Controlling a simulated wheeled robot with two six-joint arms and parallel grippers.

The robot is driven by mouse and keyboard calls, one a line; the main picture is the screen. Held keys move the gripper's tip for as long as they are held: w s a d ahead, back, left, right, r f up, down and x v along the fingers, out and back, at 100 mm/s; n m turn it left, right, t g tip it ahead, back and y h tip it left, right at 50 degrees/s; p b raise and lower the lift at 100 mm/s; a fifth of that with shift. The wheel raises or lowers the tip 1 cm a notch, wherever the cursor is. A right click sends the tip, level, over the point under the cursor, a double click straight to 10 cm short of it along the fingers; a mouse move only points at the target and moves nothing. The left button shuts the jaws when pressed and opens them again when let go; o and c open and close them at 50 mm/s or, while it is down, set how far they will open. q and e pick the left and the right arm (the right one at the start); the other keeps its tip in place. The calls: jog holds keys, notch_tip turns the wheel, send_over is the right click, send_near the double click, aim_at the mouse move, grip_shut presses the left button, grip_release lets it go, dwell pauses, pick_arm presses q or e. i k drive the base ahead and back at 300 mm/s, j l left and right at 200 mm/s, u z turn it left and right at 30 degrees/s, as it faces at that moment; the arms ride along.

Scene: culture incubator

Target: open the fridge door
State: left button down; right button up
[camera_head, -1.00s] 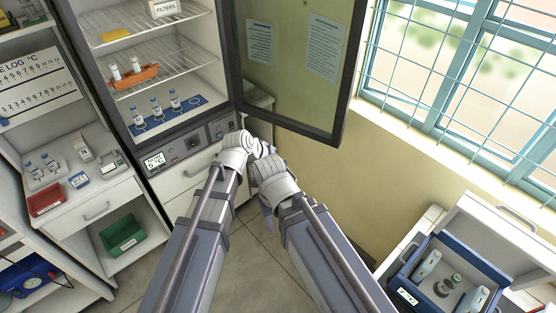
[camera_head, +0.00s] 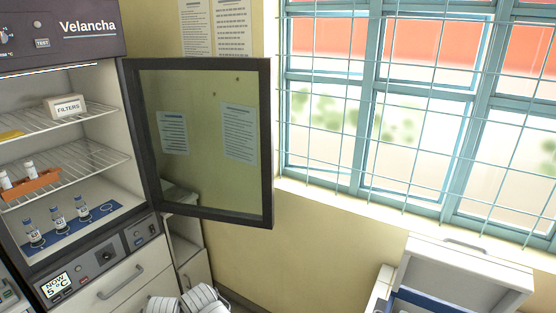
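The fridge (camera_head: 90,35) stands at the left, with the name Velancha on its top panel. Its glass door (camera_head: 265,150) with a dark frame stands wide open, swung out to the right of the cabinet. The shelves inside are in plain view. Parts of my two arms show as white wrist links at the bottom edge, below the door and apart from it. The fingers of both grippers are out of the picture.
Inside the fridge are a FILTERS box (camera_head: 67,107), an orange rack (camera_head: 30,186) with vials, and several vials on a blue mat (camera_head: 95,222). A barred window (camera_head: 400,110) is at the right. A white box with an open lid (camera_head: 465,278) stands lower right.

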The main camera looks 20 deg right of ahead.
aim_at(171, 126)
jog(key=k, duration=0.65)
jog(key=i+z, duration=0.1)
jog(key=z, duration=2.2)
jog(key=i+j, duration=0.1)
jog(key=j, duration=1.35)
jog(key=i+j, duration=0.15)
jog(key=j, duration=0.55)
